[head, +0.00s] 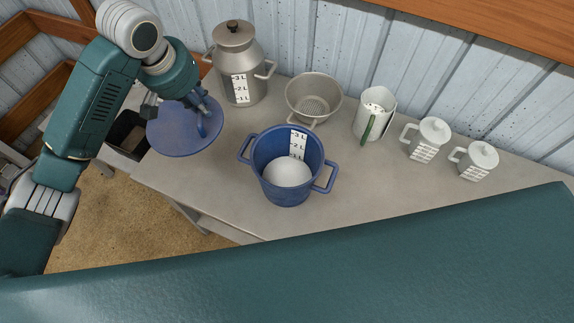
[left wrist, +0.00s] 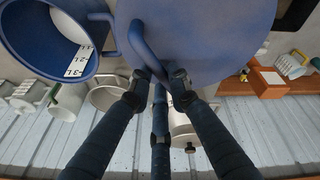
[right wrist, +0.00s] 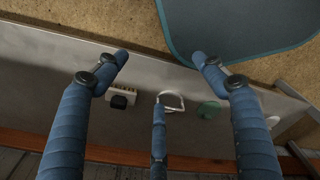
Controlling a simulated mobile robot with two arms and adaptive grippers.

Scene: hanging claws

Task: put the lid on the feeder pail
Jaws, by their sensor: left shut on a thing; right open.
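The blue feeder pail (head: 278,192) stands upright on the grey bench, its top open, with two side handles and a white scale inside. White contents (head: 288,175) show in it. The round blue lid (head: 172,137) is to the left of the pail, apart from it, at the bench's left end. My left gripper (head: 204,109) is shut on the lid's handle. In the left wrist view the fingers (left wrist: 162,74) close on the handle of the lid (left wrist: 215,40), with the pail (left wrist: 40,40) beside it. My right gripper (right wrist: 160,72) is open and empty, outside the head view.
A dark bin (head: 128,133) is under the lid's left side.

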